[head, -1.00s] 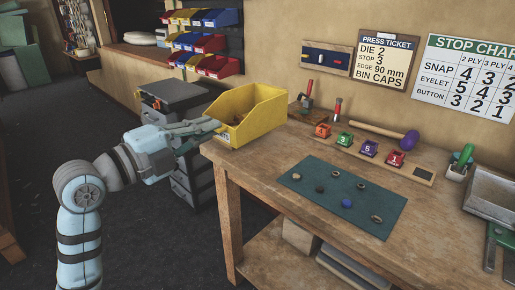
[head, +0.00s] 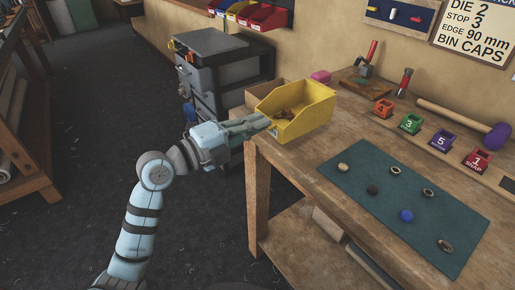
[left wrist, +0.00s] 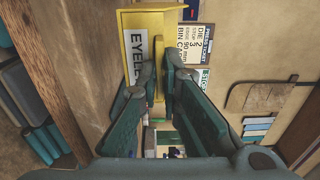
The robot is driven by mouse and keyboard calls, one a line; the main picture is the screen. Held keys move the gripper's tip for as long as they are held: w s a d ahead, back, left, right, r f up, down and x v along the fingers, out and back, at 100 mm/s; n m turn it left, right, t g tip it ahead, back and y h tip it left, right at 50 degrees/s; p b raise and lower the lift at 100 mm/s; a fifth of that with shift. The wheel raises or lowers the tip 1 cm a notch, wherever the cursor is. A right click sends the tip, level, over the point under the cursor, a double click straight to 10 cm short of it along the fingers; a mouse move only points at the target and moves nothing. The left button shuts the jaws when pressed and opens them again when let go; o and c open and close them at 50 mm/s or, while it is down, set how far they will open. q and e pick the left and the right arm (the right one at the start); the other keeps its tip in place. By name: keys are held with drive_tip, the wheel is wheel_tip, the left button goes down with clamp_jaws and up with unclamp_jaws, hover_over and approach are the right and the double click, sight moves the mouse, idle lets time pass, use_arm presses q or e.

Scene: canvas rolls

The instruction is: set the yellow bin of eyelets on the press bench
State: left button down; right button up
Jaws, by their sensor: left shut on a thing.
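The yellow bin (head: 312,118) has an open top and holds small brown pieces. My left gripper (head: 262,121) comes from the left and is shut on the bin's near left side. In the left wrist view the fingers (left wrist: 157,82) pinch the yellow bin (left wrist: 158,20) beside its white label, partly hidden, reading "EYELE". My right gripper is not in view.
A dark green mat (head: 385,200) with several small round parts lies on the bench. A grey drawer cabinet (head: 215,75) is left of the bench.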

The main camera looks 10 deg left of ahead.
use_arm(q)
wheel_tip(320, 180, down, 5)
drive_tip(key=shift+f+b, duration=0.15)
drive_tip(key=shift+b, duration=0.65)
drive_tip(key=c, duration=1.8)
unclamp_jaws()
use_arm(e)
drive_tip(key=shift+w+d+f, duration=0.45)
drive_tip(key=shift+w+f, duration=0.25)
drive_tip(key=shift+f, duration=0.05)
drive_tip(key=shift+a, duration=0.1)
